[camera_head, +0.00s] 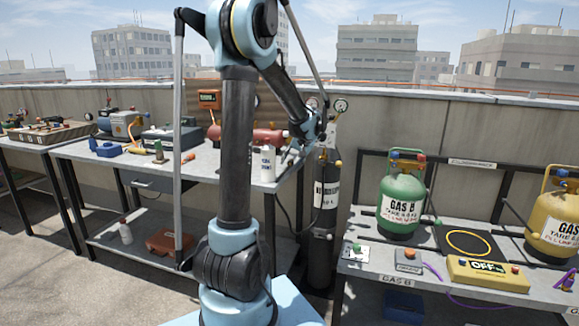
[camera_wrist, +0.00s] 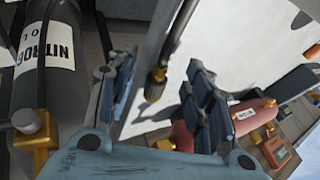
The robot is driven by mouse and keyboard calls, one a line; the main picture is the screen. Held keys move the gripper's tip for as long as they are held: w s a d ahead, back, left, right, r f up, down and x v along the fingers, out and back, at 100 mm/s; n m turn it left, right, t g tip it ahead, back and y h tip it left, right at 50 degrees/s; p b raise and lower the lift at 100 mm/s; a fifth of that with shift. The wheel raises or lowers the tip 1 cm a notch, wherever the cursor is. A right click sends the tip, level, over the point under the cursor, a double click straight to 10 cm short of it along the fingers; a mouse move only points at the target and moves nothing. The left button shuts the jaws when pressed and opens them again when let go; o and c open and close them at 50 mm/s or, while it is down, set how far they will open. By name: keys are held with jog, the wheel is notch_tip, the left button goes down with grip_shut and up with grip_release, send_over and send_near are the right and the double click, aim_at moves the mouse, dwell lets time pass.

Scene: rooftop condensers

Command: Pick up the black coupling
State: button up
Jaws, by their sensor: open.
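In the wrist view a dark hose or rod ends in a black coupling (camera_wrist: 157,74) with a brass tip. It appears in the space between the two blue fingers of my gripper (camera_wrist: 155,82), which is open. I see no finger touching it, and I cannot tell its exact depth. In the head view my gripper (camera_head: 294,150) is at the right end of the workbench, beside the tall black cylinder. The coupling is too small or hidden to make out there.
The black nitrogen cylinder (camera_head: 323,220) stands close by, also at left in the wrist view (camera_wrist: 50,95). A green gas bottle (camera_head: 402,200) stands on the right-hand bench.

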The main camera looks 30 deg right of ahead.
jog(key=shift+w+f, duration=0.4)
jog(key=shift+f, duration=0.2)
grip_shut()
notch_tip(320, 180, up, 10)
dwell(0.5)
jog(key=c, duration=0.8)
grip_release()
grip_shut()
